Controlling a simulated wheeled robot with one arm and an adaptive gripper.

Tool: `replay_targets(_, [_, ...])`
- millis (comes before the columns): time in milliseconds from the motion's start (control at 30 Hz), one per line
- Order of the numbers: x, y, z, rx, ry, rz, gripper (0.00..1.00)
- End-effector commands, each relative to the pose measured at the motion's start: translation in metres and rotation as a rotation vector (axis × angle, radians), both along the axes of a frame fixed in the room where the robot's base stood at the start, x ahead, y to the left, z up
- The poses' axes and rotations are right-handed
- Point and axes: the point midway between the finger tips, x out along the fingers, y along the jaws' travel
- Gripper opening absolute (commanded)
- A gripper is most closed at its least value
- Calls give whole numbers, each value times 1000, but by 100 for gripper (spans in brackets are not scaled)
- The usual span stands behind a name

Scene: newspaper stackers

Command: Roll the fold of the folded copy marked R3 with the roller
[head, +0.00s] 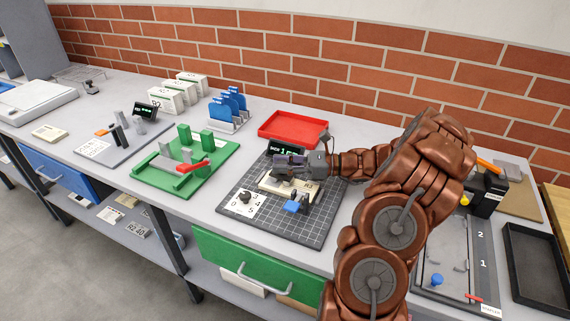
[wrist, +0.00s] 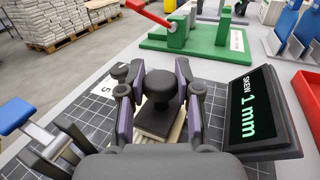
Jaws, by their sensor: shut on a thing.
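My gripper (head: 287,165) is over the dark gridded mat (head: 310,229). In the wrist view its two fingers (wrist: 160,98) are closed around a black round knob (wrist: 160,84). The knob stands on a flat black block (wrist: 153,123). Under the block lies a cream stack of paper (head: 267,186) on the mat, largely hidden by my gripper. I cannot tell whether the block touches the paper.
A display reading SKEW 1 mm (wrist: 250,110) stands beside my gripper. A blue-handled clamp (head: 296,206) is at the mat's front. Left is a green fixture with a red handle (head: 193,166). Behind are a red tray (head: 293,129) and blue dividers (head: 229,105). A black tray (head: 537,263) lies right.

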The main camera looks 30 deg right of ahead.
Motion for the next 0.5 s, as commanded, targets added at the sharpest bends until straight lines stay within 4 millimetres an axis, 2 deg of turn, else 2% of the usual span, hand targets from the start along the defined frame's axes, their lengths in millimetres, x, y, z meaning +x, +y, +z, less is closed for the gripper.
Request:
replay_targets(267, [9,5,1,0,0,0,0])
replay_targets(500, [7,4,2,2,-1,-1,0])
